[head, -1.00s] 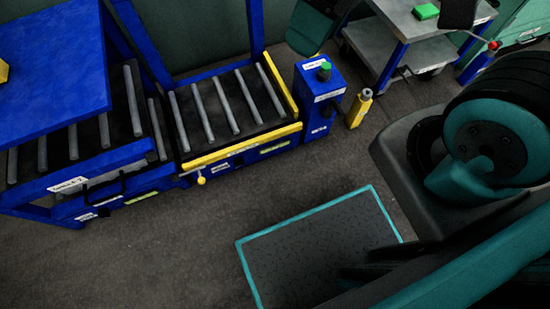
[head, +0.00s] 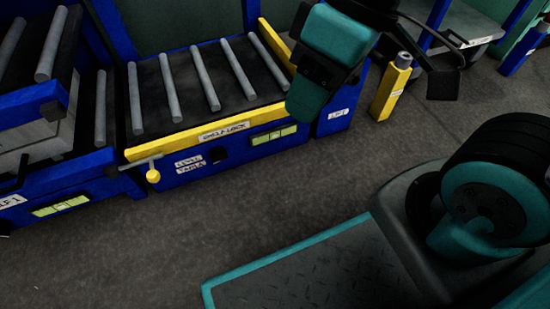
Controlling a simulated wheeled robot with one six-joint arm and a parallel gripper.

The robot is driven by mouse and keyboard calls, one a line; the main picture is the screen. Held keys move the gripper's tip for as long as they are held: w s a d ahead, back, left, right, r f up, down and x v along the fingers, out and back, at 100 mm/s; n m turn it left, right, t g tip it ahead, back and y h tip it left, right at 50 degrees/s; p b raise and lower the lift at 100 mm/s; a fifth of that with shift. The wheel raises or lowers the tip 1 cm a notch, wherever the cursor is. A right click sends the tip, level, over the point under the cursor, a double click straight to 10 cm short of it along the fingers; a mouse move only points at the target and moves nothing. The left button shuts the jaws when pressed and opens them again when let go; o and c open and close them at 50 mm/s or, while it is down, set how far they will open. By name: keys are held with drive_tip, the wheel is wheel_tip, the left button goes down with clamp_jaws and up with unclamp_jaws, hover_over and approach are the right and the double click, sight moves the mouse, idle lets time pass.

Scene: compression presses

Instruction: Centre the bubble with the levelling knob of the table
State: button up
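The roller table (head: 200,138) has a yellow front rail and a blue front face. A yellow-green bubble vial (head: 274,135) is on that face at the right; its bubble is too small to read. A dark square fitting (head: 218,154) sits beside the level-table label (head: 189,164); I cannot tell whether it is the levelling knob. A yellow knob with a grey crossbar (head: 152,172) hangs at the table's front left corner. My arm's teal link hangs in front of the table's right end. The dark end part of my gripper (head: 443,84) is right of it, apart from the table; its fingers are unclear.
A left-hand roller unit has another vial (head: 60,205). A yellow bottle-shaped post (head: 392,88) stands on the floor right of the table. A grey cart (head: 450,35) is behind. The floor before the table is clear. My teal-edged base is at lower right.

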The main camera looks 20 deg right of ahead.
wheel_tip(320, 180, down, 4)
drive_tip(key=shift+f+b, duration=0.1)
drive_tip(key=shift+b, duration=0.75)
drive_tip(key=shift+r, duration=0.2)
